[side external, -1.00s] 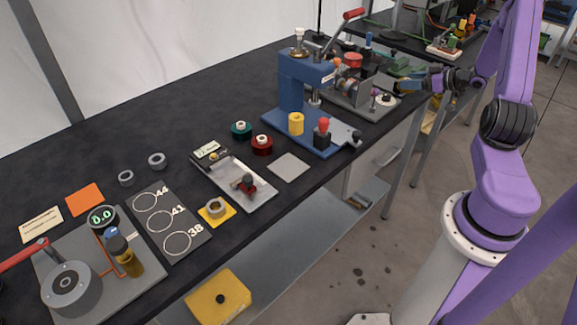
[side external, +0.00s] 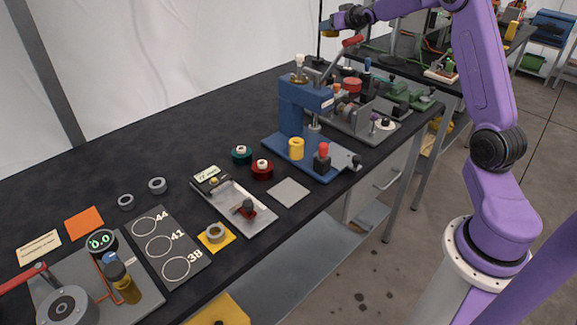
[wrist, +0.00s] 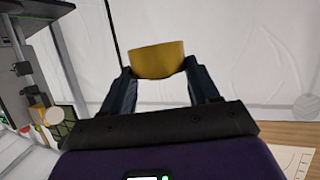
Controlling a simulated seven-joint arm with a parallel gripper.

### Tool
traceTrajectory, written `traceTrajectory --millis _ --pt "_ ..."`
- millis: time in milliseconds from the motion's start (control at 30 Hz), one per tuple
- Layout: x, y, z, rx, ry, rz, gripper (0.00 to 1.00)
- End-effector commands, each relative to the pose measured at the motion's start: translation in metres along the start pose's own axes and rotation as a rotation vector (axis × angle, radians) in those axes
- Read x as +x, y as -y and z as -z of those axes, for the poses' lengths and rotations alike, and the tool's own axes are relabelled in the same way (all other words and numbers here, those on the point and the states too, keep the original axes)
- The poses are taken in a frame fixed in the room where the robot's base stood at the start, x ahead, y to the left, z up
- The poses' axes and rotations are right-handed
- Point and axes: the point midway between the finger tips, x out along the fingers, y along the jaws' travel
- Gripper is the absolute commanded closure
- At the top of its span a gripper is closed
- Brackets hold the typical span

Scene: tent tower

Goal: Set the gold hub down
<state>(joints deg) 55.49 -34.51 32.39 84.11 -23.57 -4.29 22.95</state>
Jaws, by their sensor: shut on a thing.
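My gripper (side external: 333,27) is raised at the top middle of the side view, above and behind the blue press. In the wrist view its two dark fingers (wrist: 157,85) are shut on the gold hub (wrist: 158,60), a squat gold cylinder. The hub (side external: 329,34) shows small and partly hidden by the gripper in the side view. It hangs in the air, apart from any surface.
The blue press (side external: 293,105) stands on the black bench with a yellow cylinder (side external: 296,149) on its base. A grey fixture (side external: 372,118) stands to its right. A steel tray (side external: 236,205) and a grey square plate (side external: 289,192) lie nearer. The bench's back left is clear.

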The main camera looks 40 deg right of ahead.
Motion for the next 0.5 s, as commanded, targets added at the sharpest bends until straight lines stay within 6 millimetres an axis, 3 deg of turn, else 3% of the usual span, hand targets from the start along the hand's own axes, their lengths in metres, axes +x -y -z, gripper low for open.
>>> traceTrajectory --millis 267,500 --pt "-0.004 0.081 0.028 -0.031 -0.006 0.075 0.75" --pt "-0.024 0.186 0.044 -0.085 -0.005 0.205 0.75"
